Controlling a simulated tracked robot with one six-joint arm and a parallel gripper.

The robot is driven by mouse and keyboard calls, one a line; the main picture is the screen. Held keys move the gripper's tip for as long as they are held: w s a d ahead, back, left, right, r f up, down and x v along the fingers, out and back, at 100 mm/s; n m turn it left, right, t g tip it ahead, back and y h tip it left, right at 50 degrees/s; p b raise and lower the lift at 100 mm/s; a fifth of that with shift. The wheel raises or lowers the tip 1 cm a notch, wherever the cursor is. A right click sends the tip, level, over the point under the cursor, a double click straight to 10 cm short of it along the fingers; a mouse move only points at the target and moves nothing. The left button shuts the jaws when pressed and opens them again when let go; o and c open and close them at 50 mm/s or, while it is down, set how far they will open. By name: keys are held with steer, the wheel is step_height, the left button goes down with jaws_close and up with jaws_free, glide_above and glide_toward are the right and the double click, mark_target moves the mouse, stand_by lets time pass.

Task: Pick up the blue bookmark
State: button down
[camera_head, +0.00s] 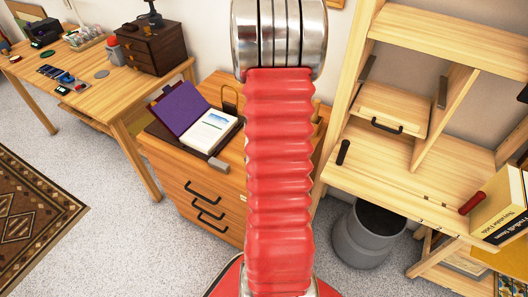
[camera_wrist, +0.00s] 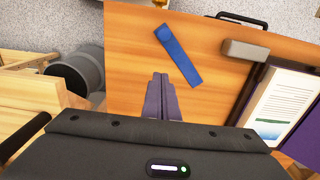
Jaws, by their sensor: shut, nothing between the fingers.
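The blue bookmark (camera_wrist: 178,55) is a flat, narrow strip in the wrist view. It lies slanted on the wooden top of a drawer cabinet (camera_wrist: 130,70). My gripper (camera_wrist: 160,76) has its dark fingers together with nothing between them. In the picture the fingertips are just below and left of the bookmark's lower part, apart from it; their height above the top is hard to tell. In the head view my red arm covers part of the cabinet (camera_head: 180,176), and neither the bookmark nor the gripper can be made out.
An open book (camera_head: 208,130) with a purple cover lies on the cabinet. A grey block (camera_wrist: 245,50) lies right of the bookmark. A grey bin (camera_head: 365,240) stands between the cabinet and a wooden shelf desk (camera_head: 450,185). Another desk (camera_head: 100,85) stands at left.

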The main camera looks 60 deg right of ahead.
step_height(320, 180, down, 5)
steer(key=shift+f, duration=0.1)
steer(key=shift+s+a+f, duration=0.1)
steer(key=shift+a+f, duration=0.05)
steer(key=shift+a, duration=0.85)
steer(key=shift+s+a+f, duration=0.1)
steer(key=shift+a+f, duration=0.05)
steer(key=shift+a, duration=0.85)
